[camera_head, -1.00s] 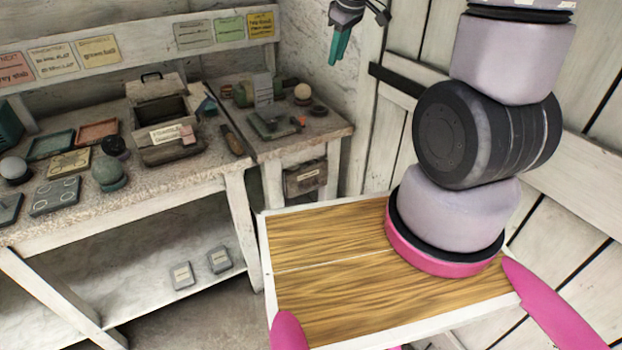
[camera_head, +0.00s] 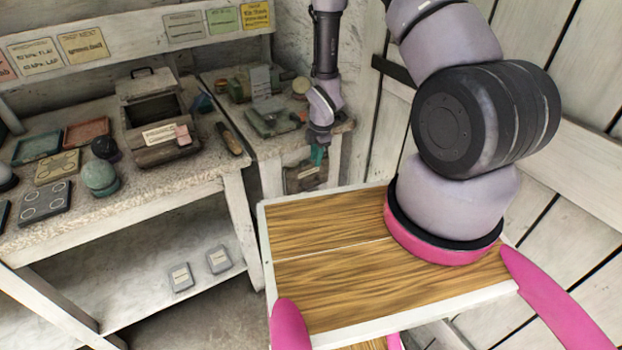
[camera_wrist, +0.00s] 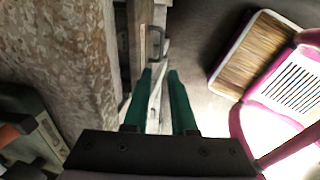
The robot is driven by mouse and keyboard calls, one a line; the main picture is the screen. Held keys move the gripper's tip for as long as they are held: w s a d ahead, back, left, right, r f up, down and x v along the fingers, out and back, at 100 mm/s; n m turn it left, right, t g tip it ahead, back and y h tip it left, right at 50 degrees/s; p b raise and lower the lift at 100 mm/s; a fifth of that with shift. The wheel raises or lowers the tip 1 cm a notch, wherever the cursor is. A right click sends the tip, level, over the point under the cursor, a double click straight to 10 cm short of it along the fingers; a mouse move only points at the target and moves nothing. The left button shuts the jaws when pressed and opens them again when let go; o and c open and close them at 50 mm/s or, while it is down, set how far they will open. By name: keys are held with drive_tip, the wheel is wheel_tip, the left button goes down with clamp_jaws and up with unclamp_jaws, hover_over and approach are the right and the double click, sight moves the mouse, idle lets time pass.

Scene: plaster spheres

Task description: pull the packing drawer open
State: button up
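The packing drawer (camera_head: 292,185) is a dark, worn box front under the small bench at the back, partly hidden behind my gripper (camera_head: 317,155). In the wrist view, a dark bracket-shaped handle (camera_wrist: 158,44) stands out from the drawer's front, just beyond my fingertips. My gripper (camera_wrist: 159,73) has two teal fingers spread apart with nothing between them. The fingers point towards the handle and appear short of it. I cannot tell from these views how far the drawer sits out of the bench.
The small bench (camera_head: 262,148) carries several items, with its top edge close beside my arm. A long workbench (camera_head: 170,192) with an open box (camera_head: 155,115), trays and spheres stands to the left. Bare floor (camera_wrist: 205,35) lies right of the drawer in the wrist view.

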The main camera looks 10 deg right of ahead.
sight(312, 186)
drive_tip(key=shift+n, duration=0.3)
drive_tip(key=f, duration=0.4)
drive_tip(key=w+f, duration=0.1)
drive_tip(key=f, duration=0.3)
drive_tip(key=w+f, duration=0.1)
drive_tip(key=f, duration=0.3)
drive_tip(key=shift+a+f, duration=0.3)
drive_tip(key=shift+a, duration=0.05)
clamp_jaws()
idle(0.7)
